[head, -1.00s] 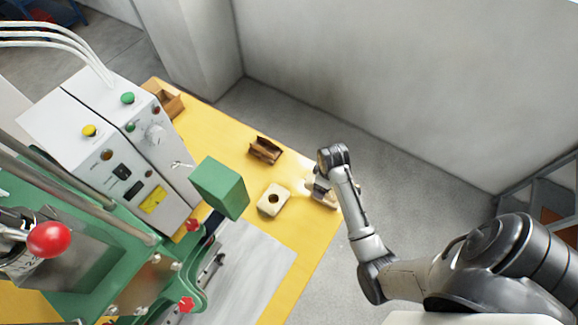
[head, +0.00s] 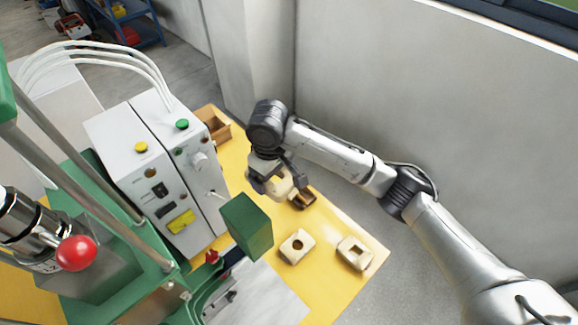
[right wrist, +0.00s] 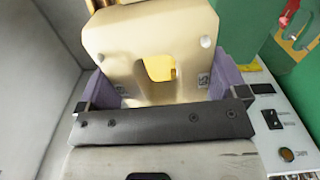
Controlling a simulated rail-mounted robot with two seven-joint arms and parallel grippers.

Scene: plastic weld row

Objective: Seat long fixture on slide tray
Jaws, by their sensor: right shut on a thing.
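My right gripper (head: 272,184) is shut on a beige fixture block (head: 282,184) and holds it over the back part of the yellow table. In the right wrist view the held block (right wrist: 150,45) sits between the two purple fingers, with a rounded opening through its middle. I cannot tell from its shape whether it is the long fixture. A grey slide tray (head: 262,294) is at the front, beside the green press, partly hidden by a green block. My left gripper is out of view.
On the yellow table (head: 325,285) lie a beige block with a round hole (head: 297,247), one with a squarish opening (head: 355,252) and a brown holder (head: 303,198). A wooden bin (head: 215,125) is at the back. The green block (head: 247,226) and white control box (head: 165,165) stand left.

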